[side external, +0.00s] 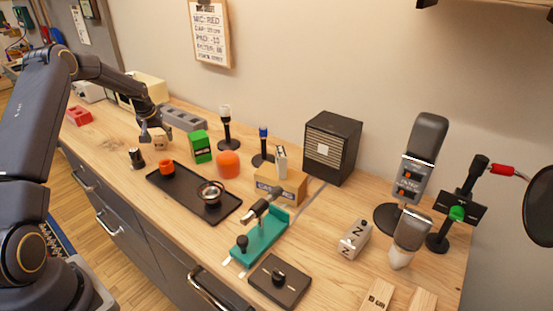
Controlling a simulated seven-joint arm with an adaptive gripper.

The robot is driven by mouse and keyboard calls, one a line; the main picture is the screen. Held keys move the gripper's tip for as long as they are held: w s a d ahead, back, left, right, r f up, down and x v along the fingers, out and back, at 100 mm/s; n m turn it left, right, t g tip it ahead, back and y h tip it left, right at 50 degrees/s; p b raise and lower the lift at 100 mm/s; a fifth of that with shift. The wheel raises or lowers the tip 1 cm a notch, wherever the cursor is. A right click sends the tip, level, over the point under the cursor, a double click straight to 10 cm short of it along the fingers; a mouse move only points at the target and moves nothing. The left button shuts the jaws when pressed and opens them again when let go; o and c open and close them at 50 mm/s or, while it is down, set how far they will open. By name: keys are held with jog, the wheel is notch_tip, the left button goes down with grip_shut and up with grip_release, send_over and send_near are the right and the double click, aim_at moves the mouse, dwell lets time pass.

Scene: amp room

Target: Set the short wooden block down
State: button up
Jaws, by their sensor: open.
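My gripper (155,135) is at the back left of the bench, pointing down with its fingers apart. A small tan wooden block (160,144) with dark marks sits on the bench right at the fingertips, partly hidden by them. Whether the fingers touch it I cannot tell. Two pale wooden blocks lie at the front right edge: one marked "10 cm" (378,297), and another (422,301) beside it, both cut off by the frame. Which block the name "short" fits is not clear from this view.
A black tray (226,211) holding an orange cup and a round metal-rimmed item lies in front of my gripper. A dark cylinder (137,158), green box (201,147), orange rounded object (228,164) and grey slotted rack (183,118) stand near. Microphones and a speaker (333,146) stand farther right.

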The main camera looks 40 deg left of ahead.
jog(key=v, duration=1.1)
jog(key=s+d+r+m, duration=0.1)
jog(key=s+d+r, duration=0.1)
jog(key=d+r, duration=0.35)
jog(key=s+d+r+m+t, duration=0.1)
jog(key=s+d+r+m, duration=0.15)
jog(key=d, duration=0.65)
jog(key=s+d+r+m, duration=0.1)
jog(key=s+d+r, duration=0.1)
jog(key=d+r, duration=0.45)
jog(key=s+d+f+m+h, duration=0.1)
jog(key=s+d+m, duration=0.1)
jog(key=s+d, duration=0.6)
jog(key=s+d+f+m+t+h, duration=0.1)
jog(key=s+d+m+h, duration=0.1)
jog(key=s+d, duration=0.5)
jog(key=shift+s+d+f, duration=0.25)
jog(key=shift+s+d, duration=0.15)
jog(key=shift+s, duration=0.75)
